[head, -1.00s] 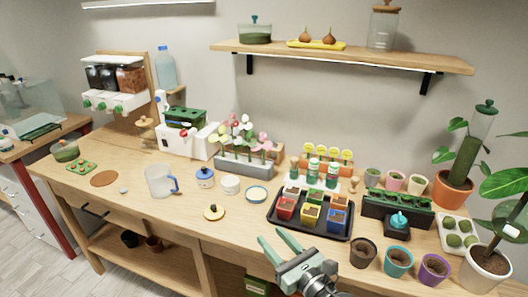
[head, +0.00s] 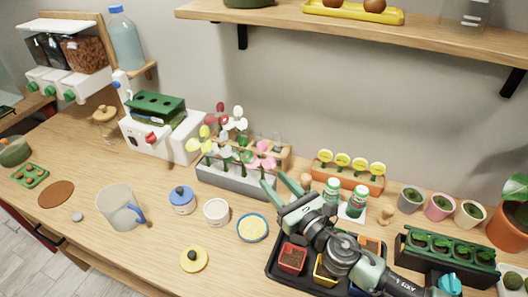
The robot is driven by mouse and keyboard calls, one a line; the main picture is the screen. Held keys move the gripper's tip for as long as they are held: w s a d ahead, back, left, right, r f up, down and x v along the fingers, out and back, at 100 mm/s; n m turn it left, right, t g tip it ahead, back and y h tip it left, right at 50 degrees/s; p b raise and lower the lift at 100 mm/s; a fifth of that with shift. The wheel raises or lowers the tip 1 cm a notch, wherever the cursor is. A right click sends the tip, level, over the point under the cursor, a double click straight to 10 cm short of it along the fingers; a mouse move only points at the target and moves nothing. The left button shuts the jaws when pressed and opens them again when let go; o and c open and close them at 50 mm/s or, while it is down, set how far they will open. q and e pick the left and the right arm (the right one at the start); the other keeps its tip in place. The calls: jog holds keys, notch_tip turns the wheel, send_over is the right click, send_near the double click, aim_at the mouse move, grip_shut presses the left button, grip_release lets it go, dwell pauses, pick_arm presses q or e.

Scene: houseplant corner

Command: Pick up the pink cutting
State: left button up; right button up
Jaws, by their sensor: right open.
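The pink cutting (head: 264,161) has a pink flower head and stands at the right end of a grey trough (head: 226,180), among several other cuttings with red, white, yellow-green and pale heads. Its lower stem is partly hidden by leaves. My right gripper (head: 275,180) is open and empty, its fingers pointing up and left toward the right end of the trough, just below and right of the pink head in the picture. I cannot tell whether a finger touches the trough or the cutting. My left gripper is not in view.
My right arm passes over a black tray of coloured pots (head: 291,258). A white cup (head: 216,211), blue-rimmed dish (head: 252,228) and blue-lidded jar (head: 182,201) stand before the trough.

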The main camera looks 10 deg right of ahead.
aim_at(264, 166)
jog(key=x, duration=0.2)
jog(key=shift+w+r+p, duration=0.3)
jog(key=shift+w+p, duration=0.05)
jog(key=shift+p, duration=0.05)
jog(key=x, duration=0.3)
jog(key=p+x, duration=0.1)
jog(key=x, duration=0.1)
jog(key=shift+w+d+f, duration=0.25)
jog(key=shift+d+f, duration=0.05)
grip_shut()
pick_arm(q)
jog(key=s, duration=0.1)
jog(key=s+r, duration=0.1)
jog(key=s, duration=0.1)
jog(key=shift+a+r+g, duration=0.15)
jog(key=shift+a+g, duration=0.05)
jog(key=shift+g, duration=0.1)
